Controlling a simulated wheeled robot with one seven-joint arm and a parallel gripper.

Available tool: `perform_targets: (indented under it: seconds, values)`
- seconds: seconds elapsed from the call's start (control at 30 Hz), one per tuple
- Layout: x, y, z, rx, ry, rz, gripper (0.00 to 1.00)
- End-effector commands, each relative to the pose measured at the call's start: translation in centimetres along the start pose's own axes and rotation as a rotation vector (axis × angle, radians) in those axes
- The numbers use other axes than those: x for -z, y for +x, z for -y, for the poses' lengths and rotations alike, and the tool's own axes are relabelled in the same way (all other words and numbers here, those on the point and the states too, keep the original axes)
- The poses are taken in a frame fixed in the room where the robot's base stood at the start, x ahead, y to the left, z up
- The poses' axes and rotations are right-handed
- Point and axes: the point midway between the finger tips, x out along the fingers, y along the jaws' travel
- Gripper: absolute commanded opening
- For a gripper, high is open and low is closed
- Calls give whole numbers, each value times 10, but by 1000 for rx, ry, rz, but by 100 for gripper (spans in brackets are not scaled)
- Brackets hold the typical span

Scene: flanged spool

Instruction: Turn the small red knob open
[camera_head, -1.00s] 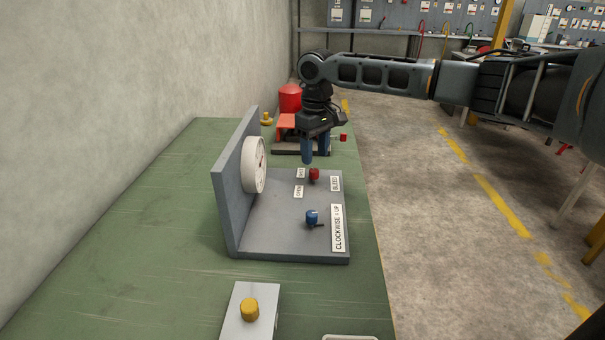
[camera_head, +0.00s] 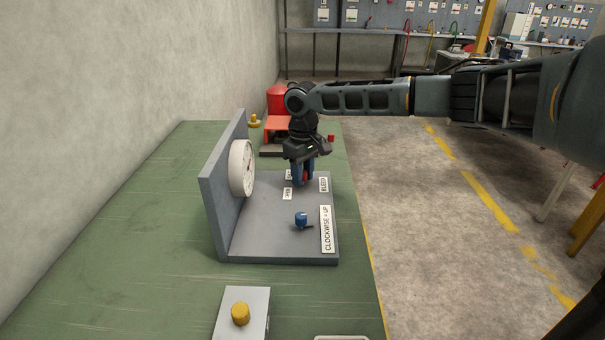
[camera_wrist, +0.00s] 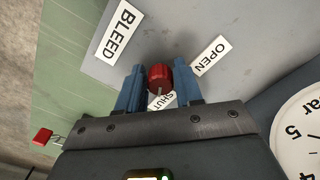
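The small red knob (camera_wrist: 160,76) stands on the grey plate (camera_head: 265,235), between the labels BLEED (camera_wrist: 123,31), OPEN (camera_wrist: 210,55) and SHUT (camera_wrist: 163,100). A thin pale pointer on its near side points toward SHUT. My gripper (camera_wrist: 159,80) is down over the knob, with one blue finger on each side of it. The fingers look open and close to the knob; I cannot tell whether they touch it. In the head view my gripper (camera_head: 304,177) largely hides the knob.
A blue knob (camera_head: 301,219) with a lever stands nearer on the plate, beside the CLOCKWISE = UP label (camera_head: 327,229). A white gauge (camera_head: 242,168) is on the upright panel at left. A yellow knob (camera_head: 240,314) is in front; red equipment (camera_head: 278,100) stands behind.

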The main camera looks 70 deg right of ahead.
Motion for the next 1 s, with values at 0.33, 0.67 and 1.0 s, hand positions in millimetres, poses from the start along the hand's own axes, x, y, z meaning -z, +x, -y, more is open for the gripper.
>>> perform_targets:
  seconds: [0.33, 0.67, 1.0]
  values:
    - [0, 0, 0, 0, 0, 0, 1]
    - [0, -1, 0, 1, -28, -1, 0]
    - [0, -2, 0, 4, -232, 0, 0]
